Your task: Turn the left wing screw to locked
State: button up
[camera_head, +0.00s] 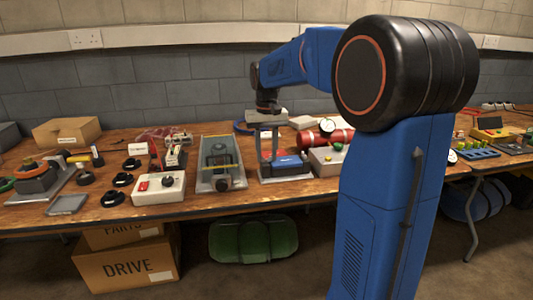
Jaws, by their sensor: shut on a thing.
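A blue and dark box-shaped unit (286,164) sits on a grey base plate on the wooden table, near the middle of the picture. My gripper (270,155) points down from my blue arm at the left part of this unit. Its fingers are shut on what looks like the left wing screw, which is too small and covered to make out. I cannot tell which way its wings point. A right wing screw cannot be made out either.
A grey open tray (203,180) stands just left of the unit. A white switch box (150,197) stands farther left. My arm hides part of the table.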

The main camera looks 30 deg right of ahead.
aim_at(267, 157)
jog(key=o, duration=1)
jog(key=shift+o, duration=0.2)
jog(key=shift+r, duration=0.1)
notch_tip(267, 157, up, 17)
jog(key=shift+r, duration=0.15)
jog(key=shift+s, duration=0.1)
jog(key=s+a+f+n+t, duration=0.1)
jog(key=s+a+f, duration=0.25)
jog(key=s, duration=0.45)
jog(key=s+a+f+n+t, duration=0.1)
jog(key=s+a+f, duration=0.3)
jog(key=s, duration=0.5)
jog(key=s+a+f+n+t, duration=0.1)
jog(key=s+f+t, duration=0.1)
jog(key=s+f, duration=1.3)
notch_tip(267, 157, down, 3)
jog(key=shift+a+r+t, duration=0.1)
jog(key=shift+a+t, duration=0.3)
